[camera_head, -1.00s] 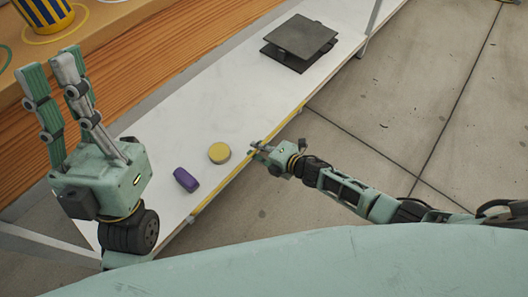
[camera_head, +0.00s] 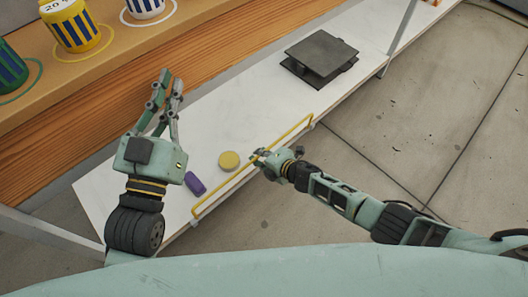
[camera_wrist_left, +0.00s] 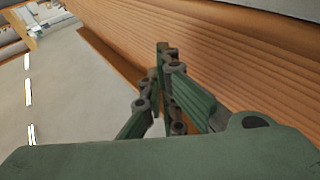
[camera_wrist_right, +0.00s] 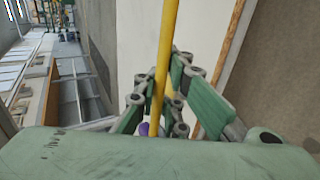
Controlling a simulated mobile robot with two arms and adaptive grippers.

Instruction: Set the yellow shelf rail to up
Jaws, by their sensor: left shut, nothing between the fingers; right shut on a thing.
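The yellow shelf rail (camera_head: 219,191) runs along the front edge of the white shelf (camera_head: 215,125). It stands a little above that edge, with short end pieces reaching down to the shelf. My right gripper (camera_head: 259,157) is shut on the rail near its middle. In the right wrist view the yellow rail (camera_wrist_right: 168,45) passes between the fingers of the right gripper (camera_wrist_right: 166,85). My left gripper (camera_head: 172,80) is shut and empty, over the back of the shelf near the wooden front. Its fingers (camera_wrist_left: 160,75) also show in the left wrist view.
A round yellow-topped thing (camera_head: 229,160) and a purple block (camera_head: 195,183) lie on the shelf between my grippers. A dark flat two-plate thing (camera_head: 320,58) stands at the far end. Striped cups, one yellow and blue (camera_head: 74,30), stand on the wooden counter (camera_head: 110,60).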

